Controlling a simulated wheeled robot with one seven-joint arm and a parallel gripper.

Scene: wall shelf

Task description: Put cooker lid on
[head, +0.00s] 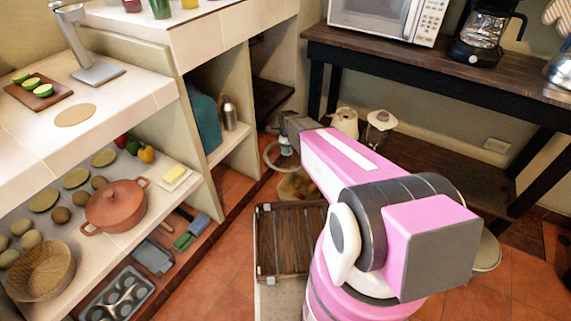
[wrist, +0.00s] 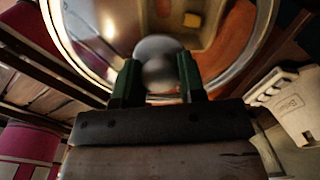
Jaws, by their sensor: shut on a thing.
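My gripper (wrist: 157,85) is shut on the round knob of a clear glass lid (wrist: 262,50) with a metal rim. In the head view my gripper (head: 286,150) is at the end of my outstretched arm, and the lid (head: 267,160) shows as a tilted pale ring beside it. Part of the lid is hidden by my gripper. A yellowish thing (head: 297,187) lies low beyond my arm, partly hidden; I cannot tell what it is. No cooker can be clearly made out.
A pale appliance (head: 346,121) and a lidded container (head: 380,126) stand under the dark table (head: 440,80). A terracotta pot (head: 116,205) stands on the left shelf, with vegetables around it. A metal bottle (head: 229,114) stands in the wall unit.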

